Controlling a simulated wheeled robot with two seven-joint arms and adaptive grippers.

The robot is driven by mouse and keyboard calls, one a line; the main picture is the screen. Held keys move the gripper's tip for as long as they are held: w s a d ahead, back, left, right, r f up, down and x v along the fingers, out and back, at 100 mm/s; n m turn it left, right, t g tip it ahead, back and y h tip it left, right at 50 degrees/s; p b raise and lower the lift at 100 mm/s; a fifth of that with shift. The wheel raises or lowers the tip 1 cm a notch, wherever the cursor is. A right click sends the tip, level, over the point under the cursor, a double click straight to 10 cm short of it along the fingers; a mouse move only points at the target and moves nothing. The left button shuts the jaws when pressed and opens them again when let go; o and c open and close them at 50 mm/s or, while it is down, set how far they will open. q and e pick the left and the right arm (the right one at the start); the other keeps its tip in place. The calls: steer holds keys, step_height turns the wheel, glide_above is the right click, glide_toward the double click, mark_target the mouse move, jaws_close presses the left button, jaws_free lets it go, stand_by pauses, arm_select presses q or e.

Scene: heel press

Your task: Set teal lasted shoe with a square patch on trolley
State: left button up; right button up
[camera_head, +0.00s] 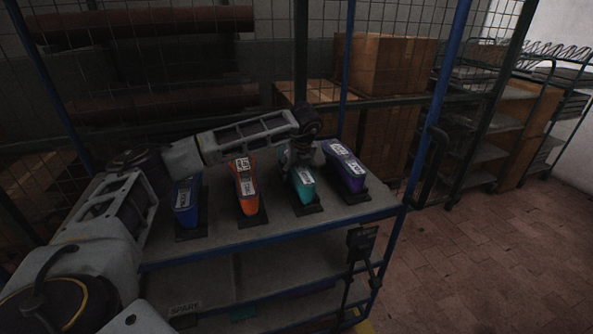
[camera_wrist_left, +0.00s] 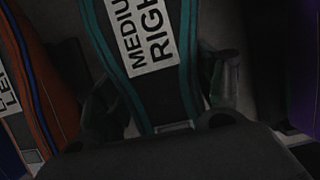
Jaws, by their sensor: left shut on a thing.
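The teal lasted shoe (camera_head: 305,190) sits on a dark base on the top shelf of the blue-framed trolley (camera_head: 270,234), third from the left in a row of shoes. My left gripper (camera_head: 303,158) reaches down over its far part and is shut on it. In the left wrist view the teal shoe (camera_wrist_left: 150,50) lies between the two fingers of my left gripper (camera_wrist_left: 165,100), with a white label reading MEDIUM RIGHT. Whether it touches the base fully is hard to see. My right gripper does not show.
A blue shoe (camera_head: 186,200) and an orange shoe (camera_head: 245,188) stand to the left, a purple shoe (camera_head: 345,167) close on the right. Blue posts and wire mesh surround the back. Cardboard boxes (camera_head: 390,65) are behind. Brick floor (camera_head: 480,255) is clear at right.

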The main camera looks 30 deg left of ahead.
arm_select(q)
steer(key=shift+f, duration=0.1)
steer(key=o, duration=1.6)
steer(key=shift+o, duration=0.2)
steer(key=shift+f, duration=0.1)
steer(key=shift+v, duration=6.1)
